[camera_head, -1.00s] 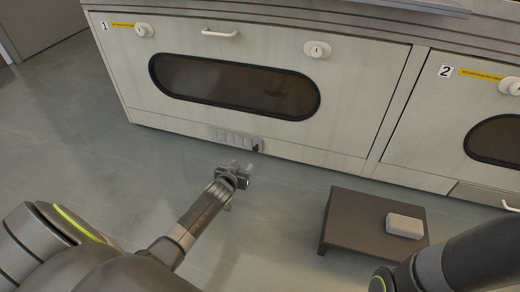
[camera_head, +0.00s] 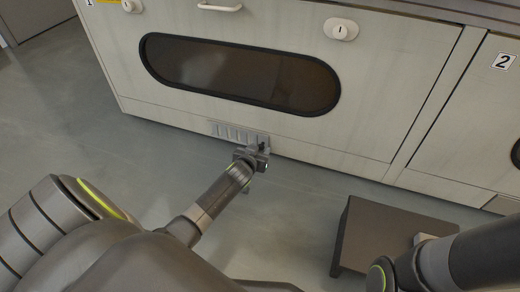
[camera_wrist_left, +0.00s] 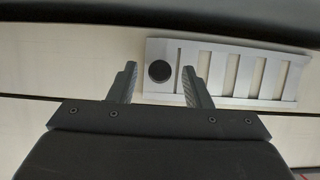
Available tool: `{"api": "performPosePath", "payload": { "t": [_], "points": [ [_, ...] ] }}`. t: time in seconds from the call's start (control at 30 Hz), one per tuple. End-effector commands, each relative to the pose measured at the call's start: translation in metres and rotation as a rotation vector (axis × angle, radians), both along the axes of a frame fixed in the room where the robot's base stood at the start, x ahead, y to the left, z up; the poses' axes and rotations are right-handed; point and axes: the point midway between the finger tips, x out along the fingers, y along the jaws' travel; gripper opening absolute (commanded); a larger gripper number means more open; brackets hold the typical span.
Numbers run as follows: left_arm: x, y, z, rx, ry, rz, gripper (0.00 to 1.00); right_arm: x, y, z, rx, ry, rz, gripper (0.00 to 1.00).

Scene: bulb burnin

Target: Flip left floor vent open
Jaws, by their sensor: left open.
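The left floor vent (camera_head: 233,133) is a pale slatted panel low on the front of cabinet 1, just above the floor. In the left wrist view the vent (camera_wrist_left: 272,75) has several upright slots and a round black knob (camera_wrist_left: 159,72) at its left end. My left gripper (camera_head: 257,155) is close in front of the vent's right end in the head view. In the left wrist view its fingers (camera_wrist_left: 159,85) are spread, one on each side of the knob. I cannot tell whether they touch it. My right gripper is out of view; only my right arm shows at lower right.
Cabinet 1's door has a dark oval window (camera_head: 240,72), a handle (camera_head: 219,7) and a round white lock (camera_head: 341,29). Floor between is clear.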

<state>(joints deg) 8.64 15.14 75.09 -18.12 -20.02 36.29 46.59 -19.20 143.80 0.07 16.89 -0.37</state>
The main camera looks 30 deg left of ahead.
Motion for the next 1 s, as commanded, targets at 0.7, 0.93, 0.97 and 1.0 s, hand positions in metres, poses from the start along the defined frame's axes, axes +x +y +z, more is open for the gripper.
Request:
{"api": "performPosePath", "payload": {
  "t": [0.7,0.93,0.97,1.0],
  "points": [
    [0.000,0.001,0.001,0.001,0.000,0.000,0.00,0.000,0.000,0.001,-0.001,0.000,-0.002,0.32],
    [-0.006,0.025,0.002,0.003,0.002,0.001,0.00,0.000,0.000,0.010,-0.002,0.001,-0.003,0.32],
    [-0.006,0.026,0.001,0.002,0.002,0.001,0.00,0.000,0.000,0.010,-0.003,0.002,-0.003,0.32],
    [-0.006,0.026,0.000,0.002,0.002,0.001,0.00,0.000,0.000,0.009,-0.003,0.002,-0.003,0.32]
  ]
}}
